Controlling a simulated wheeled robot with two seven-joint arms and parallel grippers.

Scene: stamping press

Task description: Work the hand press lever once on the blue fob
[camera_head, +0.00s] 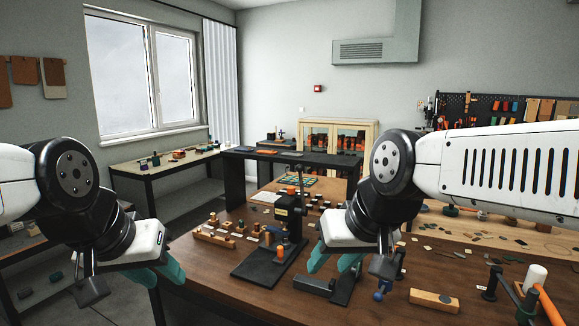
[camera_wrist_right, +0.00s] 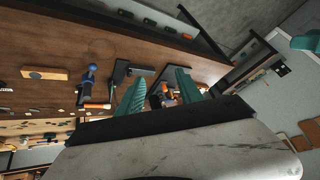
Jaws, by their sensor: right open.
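A black hand press (camera_head: 297,205) with a yellow label stands on a black base plate (camera_head: 262,268) mid-table. An orange-topped piece (camera_head: 279,252) is at its foot. A small blue patch (camera_head: 268,238) shows beside the column; I cannot tell whether it is the blue fob. The press lever is not clearly visible. My right gripper (camera_head: 334,262) is open and empty, in front of and right of the press; its teal fingers also show in the right wrist view (camera_wrist_right: 160,92). My left gripper (camera_head: 157,273) is open and empty at the table's left edge.
A blue-handled tool (camera_head: 380,291) stands right of a black bracket (camera_head: 318,286); it also shows in the right wrist view (camera_wrist_right: 88,78). A wooden rack (camera_head: 214,238) stands left of the press.

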